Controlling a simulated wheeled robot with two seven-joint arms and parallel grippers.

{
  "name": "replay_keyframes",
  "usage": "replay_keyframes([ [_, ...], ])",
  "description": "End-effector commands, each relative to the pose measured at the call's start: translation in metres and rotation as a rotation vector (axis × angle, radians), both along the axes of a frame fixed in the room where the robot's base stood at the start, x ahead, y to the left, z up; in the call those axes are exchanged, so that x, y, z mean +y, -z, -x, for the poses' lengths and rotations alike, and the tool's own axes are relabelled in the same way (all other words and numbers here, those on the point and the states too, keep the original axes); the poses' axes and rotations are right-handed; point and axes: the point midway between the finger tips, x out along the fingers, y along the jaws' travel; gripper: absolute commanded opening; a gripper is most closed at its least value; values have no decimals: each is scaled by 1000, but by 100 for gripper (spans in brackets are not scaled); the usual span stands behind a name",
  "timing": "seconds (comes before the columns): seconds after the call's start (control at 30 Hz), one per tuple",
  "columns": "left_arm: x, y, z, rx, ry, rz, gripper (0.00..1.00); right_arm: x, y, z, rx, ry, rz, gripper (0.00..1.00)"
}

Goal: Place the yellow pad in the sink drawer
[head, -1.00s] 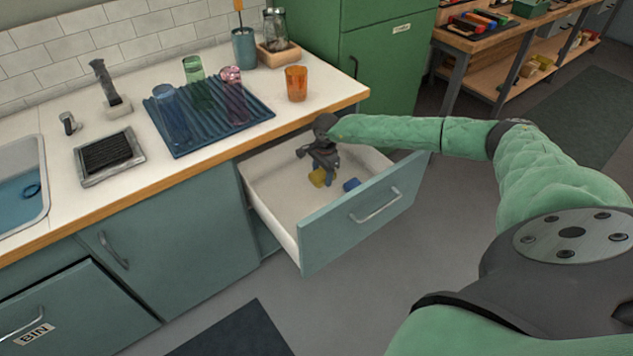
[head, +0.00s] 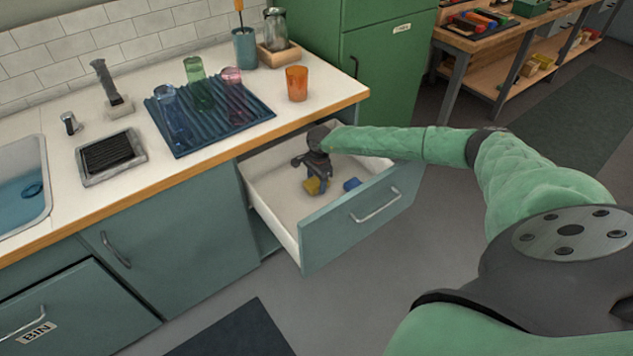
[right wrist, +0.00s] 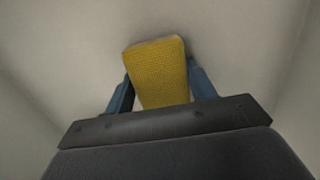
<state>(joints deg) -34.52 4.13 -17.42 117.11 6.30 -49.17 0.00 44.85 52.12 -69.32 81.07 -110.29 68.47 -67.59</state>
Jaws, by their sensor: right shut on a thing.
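The yellow pad (head: 312,186) is in the open drawer, between the fingers of my right gripper (head: 315,183). In the right wrist view the pad (right wrist: 160,72) stands between the two blue fingers, and the gripper (right wrist: 161,85) is shut on it. The drawer (head: 350,217) is pulled out below the counter, with white inner walls and a teal front. The pad is low inside it; I cannot tell if it touches the floor. A blue pad (head: 352,184) lies in the drawer to the right of the gripper. My left gripper is not in view.
On the counter stand a ribbed blue drying mat (head: 222,136) with several glasses, an orange cup (head: 297,83), and a dark sponge tray (head: 110,157). The sink (head: 22,180) is at the left. A green cabinet (head: 385,60) stands behind the drawer.

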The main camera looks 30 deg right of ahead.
Motion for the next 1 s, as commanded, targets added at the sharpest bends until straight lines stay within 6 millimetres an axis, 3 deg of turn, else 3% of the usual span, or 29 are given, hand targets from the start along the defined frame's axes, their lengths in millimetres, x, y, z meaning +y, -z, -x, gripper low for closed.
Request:
replay_keyframes([
  [0.17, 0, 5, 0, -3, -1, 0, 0, 0, 2, 0, 0, 0, 0, 31],
  [0.2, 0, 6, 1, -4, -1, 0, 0, 0, 2, 0, 0, 0, 0, 57],
  [0.3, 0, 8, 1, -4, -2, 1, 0, 0, 1, 0, 0, 0, 0, 77],
  [0.73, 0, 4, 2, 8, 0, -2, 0, 0, -3, 0, -1, 0, 0, 77],
  [1.0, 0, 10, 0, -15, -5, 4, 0, -4, -49, -1, -3, 0, 0, 77],
])
